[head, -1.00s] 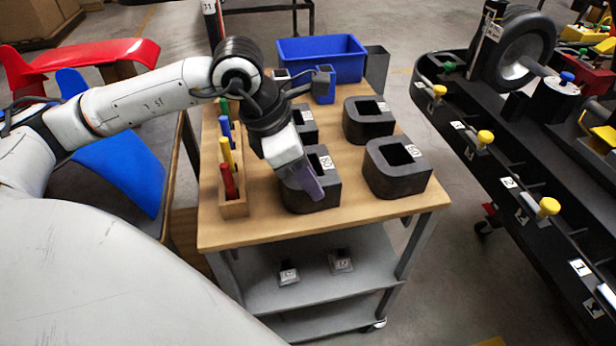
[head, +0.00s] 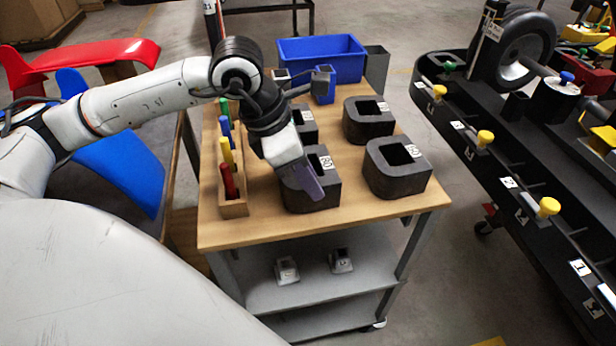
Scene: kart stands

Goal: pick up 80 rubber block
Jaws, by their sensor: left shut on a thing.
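The 80 rubber block (head: 325,194) is a dark, hollow block with a white "80" label, at the front middle of the wooden cart top. My left gripper (head: 311,185) reaches down over it and is shut on its wall, with a purple-grey finger against the block's front side. The arm and gripper hide the block's left and rear parts. I cannot tell whether the block is clear of the wood. My right gripper is not in view.
A similar block labelled 60 (head: 398,170) stands close on the right, with more blocks behind. A wooden rack (head: 233,208) of coloured handles is on the left. A blue bin (head: 322,58) is at the back. A black kart stand (head: 515,180) is at right.

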